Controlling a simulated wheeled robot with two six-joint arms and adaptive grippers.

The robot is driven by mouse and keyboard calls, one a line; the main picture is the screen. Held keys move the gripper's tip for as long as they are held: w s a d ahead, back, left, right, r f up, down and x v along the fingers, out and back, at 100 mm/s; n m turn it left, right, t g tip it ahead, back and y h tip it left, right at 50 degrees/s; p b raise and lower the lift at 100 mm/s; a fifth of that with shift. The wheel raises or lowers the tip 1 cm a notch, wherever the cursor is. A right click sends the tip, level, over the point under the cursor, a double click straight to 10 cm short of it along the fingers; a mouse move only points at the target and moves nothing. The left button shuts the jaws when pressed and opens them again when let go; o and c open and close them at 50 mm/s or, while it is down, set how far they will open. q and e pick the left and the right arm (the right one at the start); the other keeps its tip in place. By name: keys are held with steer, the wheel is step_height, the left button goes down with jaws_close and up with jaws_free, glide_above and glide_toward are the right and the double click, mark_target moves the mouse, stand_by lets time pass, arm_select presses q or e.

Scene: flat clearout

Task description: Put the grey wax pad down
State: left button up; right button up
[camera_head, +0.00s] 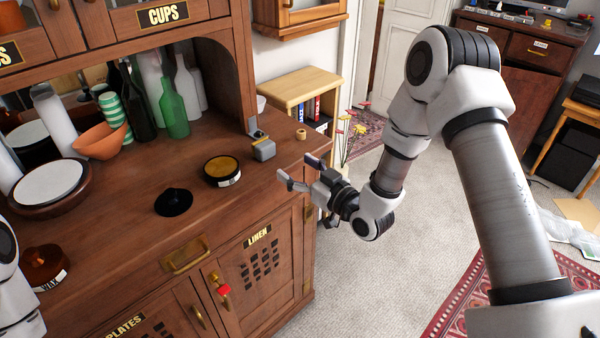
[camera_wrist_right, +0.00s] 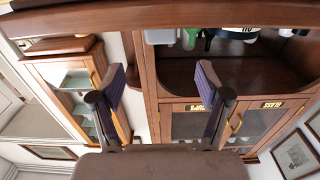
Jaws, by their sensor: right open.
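My right gripper (camera_head: 298,169) is open and empty beside the front right edge of the sideboard top. Its two spread fingers also show in the right wrist view (camera_wrist_right: 162,84), with nothing between them. A small grey block (camera_head: 264,150) sits on the sideboard top, a little beyond and left of the fingers and apart from them; it may be the grey wax pad, but I cannot tell for sure. A round dark tin (camera_head: 222,168) with an amber filling and white label stands left of it. My left gripper is out of view.
A black lid-like disc (camera_head: 173,203) lies in front of the tin. Green bottles (camera_head: 174,112), a terracotta bowl (camera_head: 100,142) and a plate stack (camera_head: 50,185) stand further left. A small tan ring (camera_head: 301,134) is near the back right corner. Flowers (camera_head: 345,135) rise beside the sideboard.

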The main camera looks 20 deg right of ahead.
steer(key=s+f+m+g+h, duration=0.1)
steer(key=s+f+g+h, duration=0.1)
steer(key=s+f+g, duration=0.65)
steer(key=s+f+m+g+h, duration=0.15)
steer(key=s+f, duration=0.45)
steer(key=f, duration=0.7)
steer(key=s+f+m+g+h, duration=0.1)
steer(key=s+f+g, duration=0.2)
steer(key=s, duration=0.7)
steer(key=s+f+m+g+h, duration=0.1)
steer(key=s+f+g, duration=0.3)
steer(key=s, duration=0.6)
steer(key=shift+s+d+f+h, duration=0.2)
steer(key=shift+s+d+h, duration=0.1)
steer(key=shift+s+h, duration=0.1)
steer(key=shift+w, duration=0.1)
